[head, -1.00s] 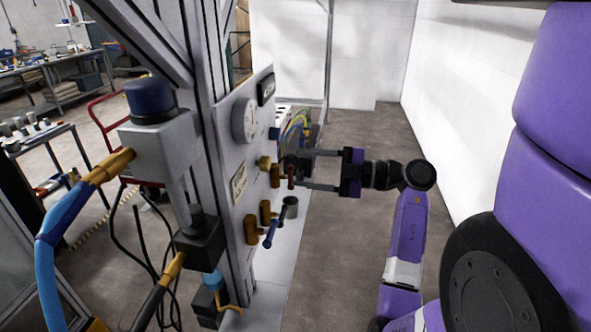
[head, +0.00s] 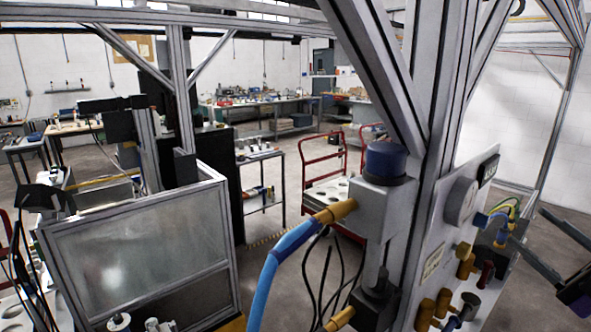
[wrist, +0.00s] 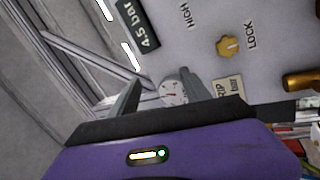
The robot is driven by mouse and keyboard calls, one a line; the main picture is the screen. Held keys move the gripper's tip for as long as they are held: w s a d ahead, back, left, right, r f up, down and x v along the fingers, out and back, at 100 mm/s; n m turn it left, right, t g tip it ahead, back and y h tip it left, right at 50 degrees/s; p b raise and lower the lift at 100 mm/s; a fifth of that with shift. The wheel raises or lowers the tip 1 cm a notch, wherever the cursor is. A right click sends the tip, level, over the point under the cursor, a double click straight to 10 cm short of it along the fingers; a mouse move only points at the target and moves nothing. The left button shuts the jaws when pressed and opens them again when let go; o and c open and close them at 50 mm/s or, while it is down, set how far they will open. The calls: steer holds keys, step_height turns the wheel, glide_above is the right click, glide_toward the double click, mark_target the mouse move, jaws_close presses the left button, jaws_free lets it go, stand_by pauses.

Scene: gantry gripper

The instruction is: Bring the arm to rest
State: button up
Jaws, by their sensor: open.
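My gripper (head: 525,225) is at the right edge of the head view, its two dark fingers spread and pointing left toward the grey panel (head: 436,238). Part of the gripper body is cut off by the frame. In the wrist view, my gripper (wrist: 160,92) shows two fingers apart with nothing held between them. The round gauge (wrist: 173,88) shows between and beyond the fingers. Whether the fingertips touch anything on the panel is not clear, but they look apart from it.
The panel carries a gauge (head: 461,201), brass fittings (head: 426,314) and a dark red handle (head: 485,272). The wrist view shows a brass knob (wrist: 227,46) and a dark display (wrist: 138,22). An aluminium post (head: 425,170) and a blue hose (head: 268,285) stand left of the panel.

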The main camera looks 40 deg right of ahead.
steer(key=w+a+m+t+h+b, duration=0.1)
steer(key=a+m+t+h, duration=0.4)
steer(key=a, duration=0.4)
steer(key=w+a+f+m+g+h+b, duration=0.15)
steer(key=a+f+m+g+h, duration=0.5)
steer(key=a+f+m, duration=0.8)
steer(key=s+a+f+n+g+y+b, duration=0.1)
steer(key=s+a+f+n+g+y, duration=0.1)
steer(key=s+a+f+y, duration=0.3)
steer(key=s+a+f+n+g+y+b, duration=0.1)
steer(key=s+a+f+n+g+y, duration=0.1)
steer(key=s+a+f+g+y, duration=0.2)
steer(key=s+a+f+y, duration=0.1)
steer(key=a+f+y, duration=0.2)
steer(key=a+f, duration=0.3)
steer(key=shift+s+a+n+b, duration=0.35)
steer(key=shift+a+b, duration=0.05)
steer(key=shift+a, duration=0.55)
steer(key=shift+f, duration=0.1)
